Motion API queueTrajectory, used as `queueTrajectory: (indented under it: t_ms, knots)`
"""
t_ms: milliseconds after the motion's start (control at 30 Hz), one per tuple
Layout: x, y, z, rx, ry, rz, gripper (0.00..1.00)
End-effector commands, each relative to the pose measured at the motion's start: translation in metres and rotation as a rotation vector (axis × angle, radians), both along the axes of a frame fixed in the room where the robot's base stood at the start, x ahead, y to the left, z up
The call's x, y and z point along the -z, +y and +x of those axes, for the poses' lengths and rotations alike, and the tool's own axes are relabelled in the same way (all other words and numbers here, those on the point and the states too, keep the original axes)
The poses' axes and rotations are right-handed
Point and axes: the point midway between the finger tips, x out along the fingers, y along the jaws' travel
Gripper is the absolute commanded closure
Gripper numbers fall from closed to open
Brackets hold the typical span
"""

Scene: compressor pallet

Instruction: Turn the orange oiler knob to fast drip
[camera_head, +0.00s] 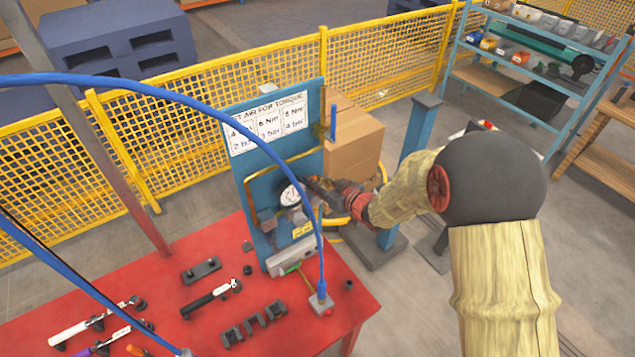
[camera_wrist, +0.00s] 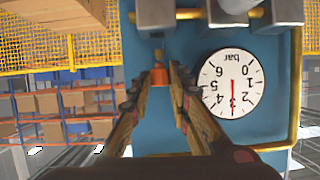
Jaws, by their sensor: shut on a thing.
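The orange oiler knob (camera_wrist: 159,77) shows in the wrist view between the tips of my gripper (camera_wrist: 159,82), in front of the blue panel (camera_wrist: 220,130). My gripper's two fingers are closed around the knob, one on each side. In the head view my gripper (camera_head: 318,188) reaches the panel's right side, beside the gauge, and hides the knob. The white dial gauge (camera_wrist: 231,84) is right of the knob in the wrist view, upside down, its red needle near 3. Any drip marking on the knob cannot be read.
The blue panel (camera_head: 253,185) stands at the back of the red table (camera_head: 190,330) with a torque chart (camera_head: 268,122). Blue hoses (camera_head: 200,101) arch across the front. A cardboard box (camera_head: 352,150) and yellow mesh fence (camera_head: 230,85) are behind. Tools lie on the table.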

Motion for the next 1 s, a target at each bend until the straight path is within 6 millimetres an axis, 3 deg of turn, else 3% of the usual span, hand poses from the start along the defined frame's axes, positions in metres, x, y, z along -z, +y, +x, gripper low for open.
queueTrajectory:
  t_ms: [900, 933, 1000]
  knots:
    - [0.0006, -0.0025, 0.002, -0.143, 0.001, 0.0, 1.0]
    - [0.0006, -0.0025, 0.002, -0.143, 0.001, 0.0, 0.8]
    - [0.0006, -0.0024, 0.0019, -0.143, 0.001, 0.0, 0.76]
